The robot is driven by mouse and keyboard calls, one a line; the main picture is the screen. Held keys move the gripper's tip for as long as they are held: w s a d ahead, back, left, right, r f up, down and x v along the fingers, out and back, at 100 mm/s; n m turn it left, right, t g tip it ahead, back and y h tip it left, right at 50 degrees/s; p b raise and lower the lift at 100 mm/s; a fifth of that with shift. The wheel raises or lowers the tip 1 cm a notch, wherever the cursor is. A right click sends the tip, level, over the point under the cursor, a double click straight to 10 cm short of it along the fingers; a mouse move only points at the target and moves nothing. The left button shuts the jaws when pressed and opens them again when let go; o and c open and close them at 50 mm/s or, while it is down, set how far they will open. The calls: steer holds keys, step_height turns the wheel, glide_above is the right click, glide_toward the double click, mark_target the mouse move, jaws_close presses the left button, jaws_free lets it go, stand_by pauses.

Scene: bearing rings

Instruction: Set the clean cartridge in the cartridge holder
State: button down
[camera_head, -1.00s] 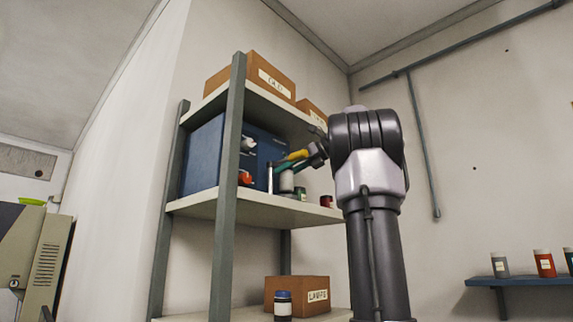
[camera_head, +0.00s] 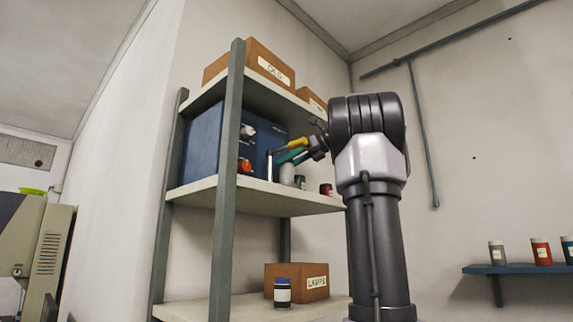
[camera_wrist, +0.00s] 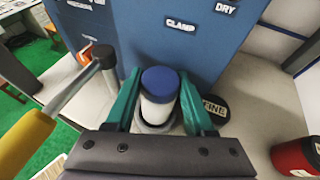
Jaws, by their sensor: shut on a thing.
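The cartridge, a white cylinder with a blue cap (camera_wrist: 160,84), stands between the two teal fingers of my gripper (camera_wrist: 160,105) in the wrist view. My gripper is shut on it. A grey ring shows around its lower part, and I cannot tell whether this is the holder. In the head view, my gripper (camera_head: 291,156) is at the middle shelf, with a white cylinder (camera_head: 287,174) just below the fingers. A blue cabinet (camera_wrist: 150,25) with labels reading CLAMP and DRY stands behind the cartridge.
A dark round lid (camera_wrist: 214,108) and a red jar (camera_wrist: 296,155) are on the right. The middle shelf (camera_head: 260,198) has a grey post (camera_head: 228,180) at its front.

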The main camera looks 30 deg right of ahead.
steer(key=shift+f, duration=0.6)
stand_by(0.7)
steer(key=c, duration=0.5)
jaws_free()
steer(key=shift+c, duration=0.2)
steer(key=v, duration=1.1)
stand_by(0.4)
